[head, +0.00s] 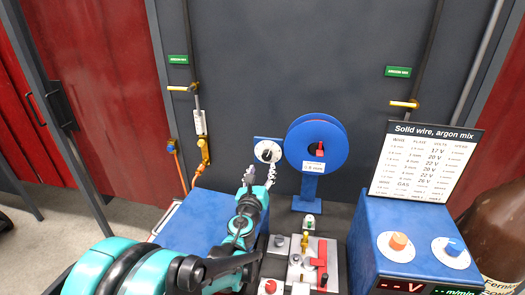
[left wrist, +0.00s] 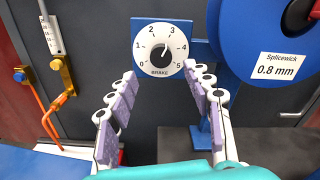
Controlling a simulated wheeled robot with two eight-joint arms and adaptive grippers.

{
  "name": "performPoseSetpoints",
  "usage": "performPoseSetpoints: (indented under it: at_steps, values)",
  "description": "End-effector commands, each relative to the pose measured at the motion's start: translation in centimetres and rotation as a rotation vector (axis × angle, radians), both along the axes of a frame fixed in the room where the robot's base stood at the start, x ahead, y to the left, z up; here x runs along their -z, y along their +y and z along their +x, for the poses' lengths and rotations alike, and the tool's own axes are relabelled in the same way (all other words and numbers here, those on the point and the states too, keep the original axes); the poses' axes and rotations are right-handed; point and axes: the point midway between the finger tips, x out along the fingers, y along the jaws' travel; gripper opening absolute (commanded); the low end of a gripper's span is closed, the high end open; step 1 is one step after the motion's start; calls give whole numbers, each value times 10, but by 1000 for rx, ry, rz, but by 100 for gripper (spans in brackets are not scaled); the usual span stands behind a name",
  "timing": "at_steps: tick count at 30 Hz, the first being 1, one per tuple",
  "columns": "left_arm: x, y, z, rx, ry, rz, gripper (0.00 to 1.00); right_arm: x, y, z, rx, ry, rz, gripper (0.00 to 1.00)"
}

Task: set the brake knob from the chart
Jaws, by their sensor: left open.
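The brake dial (head: 267,151) is a white disc on a blue plate left of the wire reel. In the left wrist view the dial (left wrist: 147,62) shows numbers 0 to 5 and the word BRAKE. Its black knob (left wrist: 161,53) sits in the middle; its pointer seems to lean up and right, but I cannot read it surely. My left gripper (head: 258,180) is open and empty, just below and in front of the dial; its padded fingers (left wrist: 160,76) flank the dial's lower part. The chart (head: 424,160) is headed "Solid wire, argon mix"; its rows are small.
The blue wire reel (head: 300,140) is labelled "Splicewick 0.8 mm" in the left wrist view (left wrist: 276,66). A blue box (head: 365,245) with orange and blue knobs and displays stands at right. Levers sit on a grey panel (head: 335,262). Brass valve and orange hose (head: 203,150) are left.

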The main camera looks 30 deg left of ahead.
Motion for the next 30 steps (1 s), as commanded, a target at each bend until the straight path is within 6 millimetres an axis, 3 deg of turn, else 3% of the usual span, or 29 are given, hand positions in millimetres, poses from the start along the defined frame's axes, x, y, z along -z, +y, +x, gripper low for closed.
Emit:
performPoseSetpoints:
  at_steps: [5, 15, 27, 30]
  values:
    - [1, 4, 15, 0, 0, -1, 51, 4, 0, 0, 0, 0, 0, 0]
    - [1, 17, 66, 0, -1, -1, 51, 13, 0, 0, 0, 0, 0, 0]
    - [0, 19, 75, 0, -1, -2, 51, 14, 0, 0, 0, 0, 0, 0]
    - [0, 19, 75, 0, -1, -2, 24, 14, 0, 0, 0, 0, 0, 0]
